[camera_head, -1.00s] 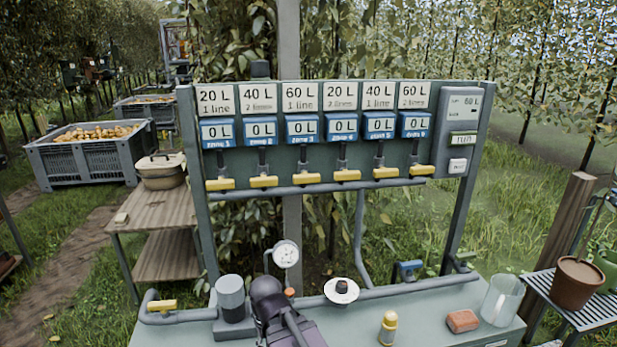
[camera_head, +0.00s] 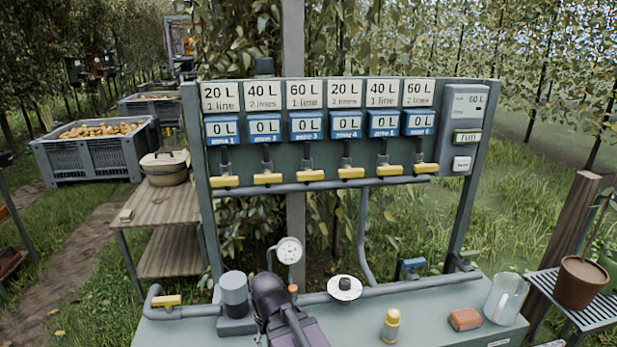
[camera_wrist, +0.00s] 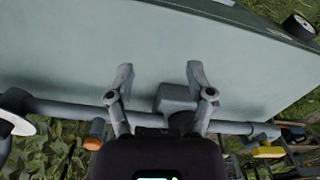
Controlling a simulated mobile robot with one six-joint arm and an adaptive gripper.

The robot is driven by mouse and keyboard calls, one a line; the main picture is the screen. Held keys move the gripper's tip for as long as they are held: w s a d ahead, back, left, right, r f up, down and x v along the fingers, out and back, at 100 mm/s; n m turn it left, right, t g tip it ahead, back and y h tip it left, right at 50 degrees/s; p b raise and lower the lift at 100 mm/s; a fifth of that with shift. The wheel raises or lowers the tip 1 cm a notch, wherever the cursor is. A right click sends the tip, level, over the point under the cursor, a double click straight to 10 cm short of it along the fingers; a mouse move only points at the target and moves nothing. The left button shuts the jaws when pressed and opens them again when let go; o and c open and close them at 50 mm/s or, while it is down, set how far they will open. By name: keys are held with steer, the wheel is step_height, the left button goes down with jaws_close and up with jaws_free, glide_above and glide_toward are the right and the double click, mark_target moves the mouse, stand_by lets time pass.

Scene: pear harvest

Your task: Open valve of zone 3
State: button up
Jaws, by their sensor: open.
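The zone 3 valve has a yellow handle (camera_head: 311,175) lying level on its pipe, below the blue zone 3 meter (camera_head: 306,126) that reads 0 L. A white card above that meter (camera_head: 306,94) reads 60 L, 1 line. The other yellow handles in the row lie level too. My arm shows low in the head view, below the valve row; its fingertips cannot be made out there. In the wrist view my gripper (camera_wrist: 158,75) is open and empty, its two fingers apart over the pale green bench top (camera_wrist: 75,45).
A pressure gauge (camera_head: 289,251) and a grey cylinder (camera_head: 234,294) stand near my arm. A yellow-capped bottle (camera_head: 391,327), a brick (camera_head: 464,319) and a glass jar (camera_head: 506,299) are on the bench's right. A pipe (camera_head: 400,289) runs along the bench. The space before the valves looks clear.

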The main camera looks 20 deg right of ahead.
steer(key=w+d+r+m+t+y+p, duration=0.3)
steer(key=w+r+m+t+y+p, duration=0.15)
steer(key=w+r, duration=0.35)
steer(key=m+t+h+p, duration=0.3)
steer(key=m+t+p, duration=0.5)
steer(key=m+t, duration=0.5)
glide_toward(313, 177)
steer(key=s, duration=0.2)
steer(key=shift+s+d+f+n+t, duration=0.15)
steer(key=shift+s+f+n+t, duration=0.1)
steer(key=shift+n, duration=0.1)
steer(key=shift+w, duration=0.1)
steer(key=w, duration=0.4)
steer(key=w+a, duration=0.1)
steer(key=w, duration=0.8)
steer(key=shift+w+a, duration=0.25)
steer(key=shift+w, duration=0.05)
jaws_close()
